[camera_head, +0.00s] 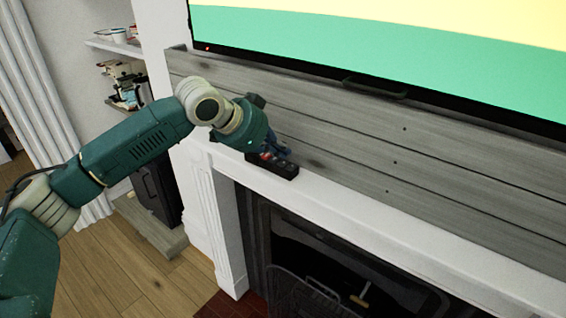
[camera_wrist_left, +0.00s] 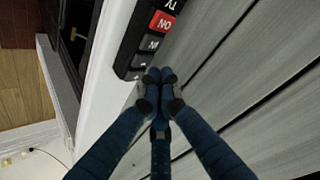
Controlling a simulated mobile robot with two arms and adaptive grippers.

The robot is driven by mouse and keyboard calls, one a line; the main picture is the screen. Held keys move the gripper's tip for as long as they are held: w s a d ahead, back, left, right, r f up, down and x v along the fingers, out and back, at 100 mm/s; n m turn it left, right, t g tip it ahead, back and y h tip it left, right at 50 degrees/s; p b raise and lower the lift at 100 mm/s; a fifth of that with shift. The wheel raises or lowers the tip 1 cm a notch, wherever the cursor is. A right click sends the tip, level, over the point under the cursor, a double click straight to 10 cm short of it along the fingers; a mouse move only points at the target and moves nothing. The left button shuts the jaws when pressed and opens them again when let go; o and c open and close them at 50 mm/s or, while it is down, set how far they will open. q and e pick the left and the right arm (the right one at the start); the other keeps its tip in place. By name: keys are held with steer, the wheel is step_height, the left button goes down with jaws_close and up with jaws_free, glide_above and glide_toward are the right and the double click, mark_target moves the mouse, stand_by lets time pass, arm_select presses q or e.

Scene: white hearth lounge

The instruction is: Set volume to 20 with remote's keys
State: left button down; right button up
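The black remote (camera_head: 284,170) lies on the white mantel, against the grey plank wall. In the left wrist view the remote (camera_wrist_left: 125,57) shows a red key marked ON, a dark key with partly cut-off lettering, and grey keys with marks too small to read. My left gripper (camera_head: 277,150) is over the remote. In the left wrist view its blue fingers (camera_wrist_left: 158,78) are closed together at the tips, with nothing between them, at the lower end of the visible keys. They hide part of the remote. I cannot tell whether they touch a key. My right gripper is not in view.
A television (camera_head: 400,30) above the mantel shows yellow and green bands; no volume number is visible. The white mantel (camera_head: 400,235) is clear to the right of the remote. Below it is a dark fireplace (camera_head: 300,255). Shelves with small items (camera_head: 125,85) stand at the left.

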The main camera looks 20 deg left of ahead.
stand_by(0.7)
arm_select(q)
steer(key=shift+f, duration=0.25)
steer(key=shift+f+p, duration=0.2)
steer(key=shift+p, duration=0.1)
steer(key=shift+f, duration=0.4)
stand_by(0.6)
steer(key=shift+r, duration=0.15)
steer(key=shift+r+p, duration=0.7)
steer(key=shift+p, duration=0.45)
